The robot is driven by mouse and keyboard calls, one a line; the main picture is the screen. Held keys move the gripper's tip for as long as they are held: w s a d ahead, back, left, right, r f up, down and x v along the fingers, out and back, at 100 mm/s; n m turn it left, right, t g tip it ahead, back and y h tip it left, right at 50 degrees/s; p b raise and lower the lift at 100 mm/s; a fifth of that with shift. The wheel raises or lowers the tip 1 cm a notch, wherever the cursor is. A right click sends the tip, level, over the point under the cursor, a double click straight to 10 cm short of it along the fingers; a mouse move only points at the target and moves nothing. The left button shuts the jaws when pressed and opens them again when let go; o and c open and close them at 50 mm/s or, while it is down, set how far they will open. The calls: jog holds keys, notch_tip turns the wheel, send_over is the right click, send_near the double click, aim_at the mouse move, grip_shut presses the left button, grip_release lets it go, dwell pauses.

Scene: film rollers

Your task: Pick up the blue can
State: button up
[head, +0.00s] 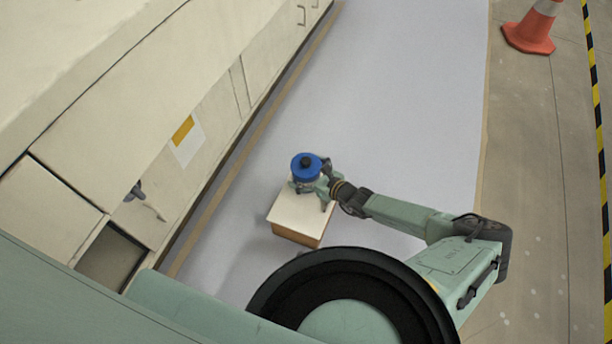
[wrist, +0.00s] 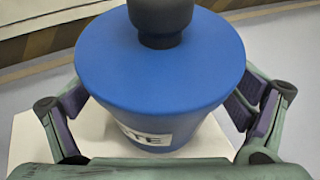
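The blue can (head: 306,166) has a black knob or cap on top and stands upright over a small box-like stand with a white top (head: 291,214) in the head view. In the wrist view the blue can (wrist: 160,65) fills the middle, with a white label on its lower side. My gripper (head: 312,181) is at the can, with its fingers on either side of it. In the wrist view the right finger pads (wrist: 240,108) lie close to the can's side, and the left finger shows a gap. The lower contact is hidden.
A long cream machine cabinet (head: 110,90) runs along the left. Pale floor (head: 400,90) lies open beyond the stand. An orange traffic cone (head: 530,32) and a yellow-black striped line (head: 597,100) are at the far right.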

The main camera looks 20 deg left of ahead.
aim_at(312, 169)
jog(key=c, duration=1.2)
jog(key=shift+c, duration=0.3)
jog(key=shift+r, duration=0.1)
jog(key=shift+r, duration=0.2)
notch_tip(312, 169, up, 3)
jog(key=shift+r+p, duration=0.1)
jog(key=shift+p, duration=0.35)
jog(key=s+d+r+p, duration=0.2)
jog(key=s+d+p, duration=0.35)
jog(key=s, duration=0.85)
jog(key=shift+s+d+r+p, duration=0.1)
jog(key=shift+d+r+p, duration=0.25)
jog(key=shift+r+p, duration=0.35)
jog(key=shift+w+d+r+p, duration=0.1)
jog(key=shift+d+r+p, duration=0.2)
jog(key=shift+r+p, duration=0.35)
jog(key=shift+s+d+r+p, duration=0.1)
jog(key=shift+d+r+p, duration=0.25)
jog(key=shift+r+p, duration=0.3)
jog(key=shift+r, duration=0.15)
